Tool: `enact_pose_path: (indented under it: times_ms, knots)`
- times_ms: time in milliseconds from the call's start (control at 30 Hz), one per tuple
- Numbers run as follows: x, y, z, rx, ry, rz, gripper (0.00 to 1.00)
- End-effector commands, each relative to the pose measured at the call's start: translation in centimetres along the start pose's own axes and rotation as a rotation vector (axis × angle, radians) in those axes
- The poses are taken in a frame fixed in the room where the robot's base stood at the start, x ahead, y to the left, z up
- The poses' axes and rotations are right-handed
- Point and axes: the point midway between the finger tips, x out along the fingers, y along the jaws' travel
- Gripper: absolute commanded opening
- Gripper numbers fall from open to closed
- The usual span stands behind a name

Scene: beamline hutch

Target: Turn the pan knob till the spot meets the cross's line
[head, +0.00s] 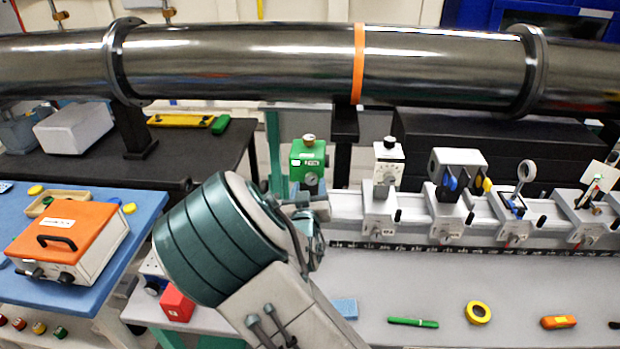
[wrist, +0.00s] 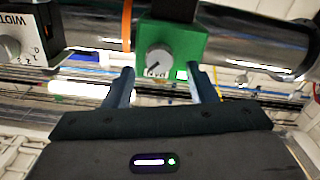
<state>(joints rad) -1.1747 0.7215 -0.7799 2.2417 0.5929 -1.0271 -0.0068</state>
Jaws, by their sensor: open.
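A green box-shaped unit (head: 308,158) stands at the left end of the rail, with a small knob on top. In the wrist view the green unit (wrist: 187,42) shows a round grey knob (wrist: 159,57) with a pointer mark; its small label is too blurred to read. My gripper (wrist: 161,72) is open, its two fingers on either side of the green unit's near part, apart from the knob.
A white unit with a dial (head: 389,160) stands beside the green one, and a ring holder (head: 526,172) farther right. A thick steel pipe (head: 250,58) crosses above. A green pen (head: 413,322), yellow tape roll (head: 478,312) and orange tool (head: 558,322) lie on the bench.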

Motion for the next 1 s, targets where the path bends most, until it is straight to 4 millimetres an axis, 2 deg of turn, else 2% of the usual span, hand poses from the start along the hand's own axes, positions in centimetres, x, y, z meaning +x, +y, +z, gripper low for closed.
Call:
enact_pose_path:
  times_ms: [100, 200, 567, 600, 733, 767, 1000]
  knots:
    - [1.6, 0.1, -0.2, -0.001, 0.001, 0.002, 0.51]
    - [2.4, 0.0, -0.1, 0.000, 0.000, 0.001, 0.51]
    - [3.0, 0.0, 0.1, 0.001, -0.001, 0.000, 0.51]
    - [3.0, 0.0, 0.1, 0.001, -0.001, 0.000, 0.46]
    - [2.9, 0.0, 0.0, 0.001, -0.001, 0.000, 0.10]
    - [2.9, 0.0, 0.0, 0.001, -0.001, 0.000, 0.06]
    - [2.9, -0.1, 0.2, -0.037, 0.001, 0.000, 0.07]
